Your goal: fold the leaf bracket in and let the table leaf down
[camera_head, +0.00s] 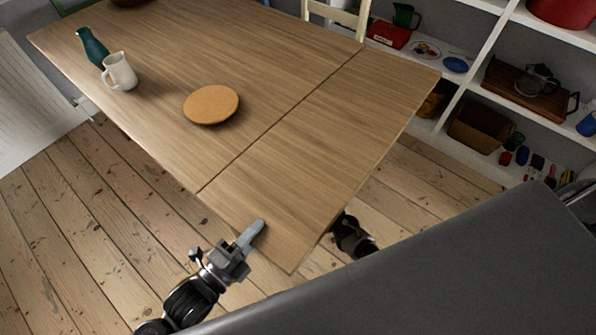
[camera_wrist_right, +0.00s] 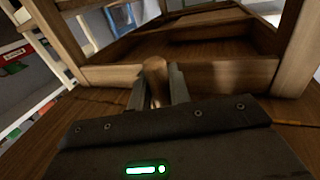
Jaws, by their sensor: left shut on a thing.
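The table leaf (camera_head: 330,130) is the near right part of the wooden table, level with the main top (camera_head: 230,60) across a dark seam. My left gripper (camera_head: 256,230) is shut on the leaf's near left edge. In the right wrist view, the underside of the table shows, with a wooden rail (camera_wrist_right: 215,78) that appears to be the leaf bracket. A rounded wooden knob (camera_wrist_right: 156,72) stands out from it. My right gripper (camera_wrist_right: 158,88) has a finger on each side of the knob; whether they press on it is unclear. In the head view, the leaf and a dark panel partly hide my right arm.
A cork mat (camera_head: 211,105), a white jug (camera_head: 120,72) and a teal bottle (camera_head: 92,47) stand on the main top; the leaf is bare. A chair (camera_head: 337,14) is at the far side. Shelves (camera_head: 481,62) line the right. Floorboards left of the table are clear.

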